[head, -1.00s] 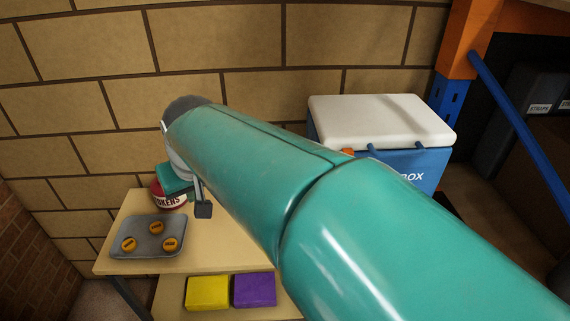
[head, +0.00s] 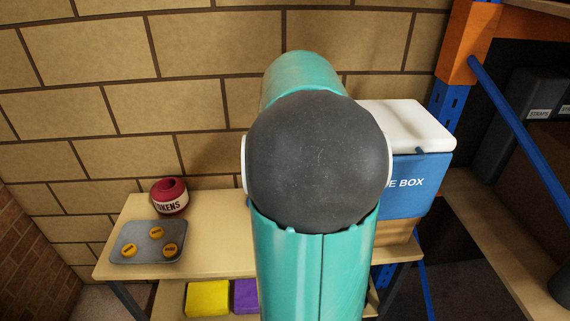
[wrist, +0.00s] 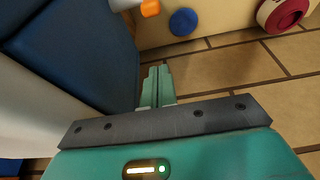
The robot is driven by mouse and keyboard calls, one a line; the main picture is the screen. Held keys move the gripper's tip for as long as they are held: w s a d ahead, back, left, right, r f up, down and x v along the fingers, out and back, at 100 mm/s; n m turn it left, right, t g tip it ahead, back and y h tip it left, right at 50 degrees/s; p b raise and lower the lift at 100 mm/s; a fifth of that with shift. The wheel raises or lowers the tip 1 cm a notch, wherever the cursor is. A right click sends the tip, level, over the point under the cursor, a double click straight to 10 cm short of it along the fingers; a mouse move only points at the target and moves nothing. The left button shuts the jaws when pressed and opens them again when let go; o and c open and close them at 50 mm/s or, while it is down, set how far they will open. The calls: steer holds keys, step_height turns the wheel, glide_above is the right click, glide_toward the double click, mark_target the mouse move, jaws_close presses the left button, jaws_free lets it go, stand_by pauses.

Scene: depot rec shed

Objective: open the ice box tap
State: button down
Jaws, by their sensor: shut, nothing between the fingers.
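The ice box (head: 408,195) is blue with a white lid (head: 410,125). It stands on the wooden bench behind my arm, which hides its left part in the head view. In the wrist view the blue ice box wall (wrist: 75,45) fills the left side. The tap, pale with an orange end (wrist: 150,8), sticks out from it at the top edge and is partly cut off. My gripper (wrist: 155,72) is shut and empty beside the box wall, apart from the tap. The head view hides the gripper and tap behind my arm.
A red tokens pot (head: 170,197) and a grey tray (head: 128,254) with orange tokens occupy the bench's left end. A round blue object (wrist: 184,21) lies near the tap. Yellow (head: 208,298) and purple blocks sit below. A blue bar (head: 520,125) crosses the right side.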

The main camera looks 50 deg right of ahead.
step_height(320, 180, down, 9)
steer(key=shift+s+a+f, duration=0.15)
steer(key=shift+s+a, duration=0.05)
steer(key=shift+a, duration=0.05)
stand_by(0.6)
steer(key=shift+a, duration=0.1)
steer(key=shift+s+a+t+h, duration=0.1)
steer(key=shift+s+t+h, duration=0.05)
steer(key=shift+t+h, duration=0.15)
